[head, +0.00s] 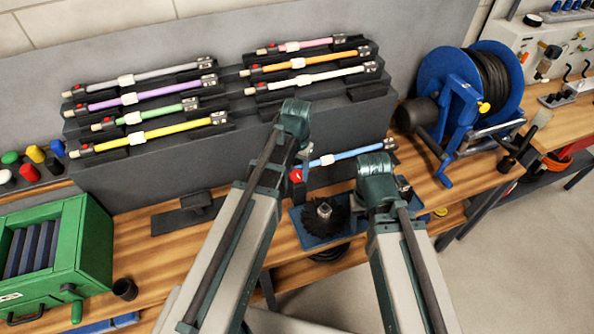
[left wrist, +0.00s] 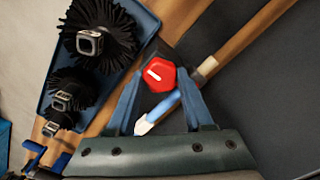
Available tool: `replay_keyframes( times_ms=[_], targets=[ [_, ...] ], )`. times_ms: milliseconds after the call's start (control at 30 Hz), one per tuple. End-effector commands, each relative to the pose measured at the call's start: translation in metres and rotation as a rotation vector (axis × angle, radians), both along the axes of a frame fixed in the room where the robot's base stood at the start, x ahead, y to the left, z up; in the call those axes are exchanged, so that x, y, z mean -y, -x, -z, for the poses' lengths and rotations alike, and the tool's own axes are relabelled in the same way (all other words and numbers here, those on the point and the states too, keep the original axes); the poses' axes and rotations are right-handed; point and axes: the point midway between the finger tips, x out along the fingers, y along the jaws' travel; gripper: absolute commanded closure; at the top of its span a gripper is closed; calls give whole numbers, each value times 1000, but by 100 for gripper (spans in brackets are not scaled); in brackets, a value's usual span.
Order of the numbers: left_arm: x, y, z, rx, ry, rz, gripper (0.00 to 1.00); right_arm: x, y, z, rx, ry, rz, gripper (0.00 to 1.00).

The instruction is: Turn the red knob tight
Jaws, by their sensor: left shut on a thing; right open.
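The red knob (head: 296,175) sits near the left end of a blue rod (head: 345,157) on the bench. In the left wrist view the red knob (left wrist: 158,74) has a white line on its face, tilted down to the right. My left gripper (left wrist: 158,78) is shut on it, one finger on each side. In the head view my left gripper (head: 300,160) is partly hidden by its own wrist. The blue rod (left wrist: 163,106) passes between the fingers. My right gripper (head: 377,180) is open, to the right of the knob, its fingers mostly hidden by its wrist.
A blue tray (head: 300,236) with black round brushes (head: 338,222) lies just below the knob. A stepped grey rack (head: 240,145) with several coloured rods stands behind. A blue hose reel (head: 455,85) is at right, a green box (head: 90,240) at left.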

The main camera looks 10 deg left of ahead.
Motion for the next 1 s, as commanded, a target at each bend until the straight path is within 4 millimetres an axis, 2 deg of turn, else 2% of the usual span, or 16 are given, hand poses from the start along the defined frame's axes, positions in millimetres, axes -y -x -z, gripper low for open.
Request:
replay_keyframes(
  times_ms=[300,333,467,833,1000],
  targets=[
    [0,0,0,0,0,15,100,0,0,0,0,0,0,41],
    [0,0,0,0,0,15,43,0,0,0,0,0,0,41],
    [0,0,0,0,0,14,20,0,0,0,0,0,0,41],
    [0,0,-2,0,0,13,19,0,0,-2,0,0,0,41],
    [0,0,-10,0,0,12,19,0,0,-10,0,0,0,41]
  ],
)
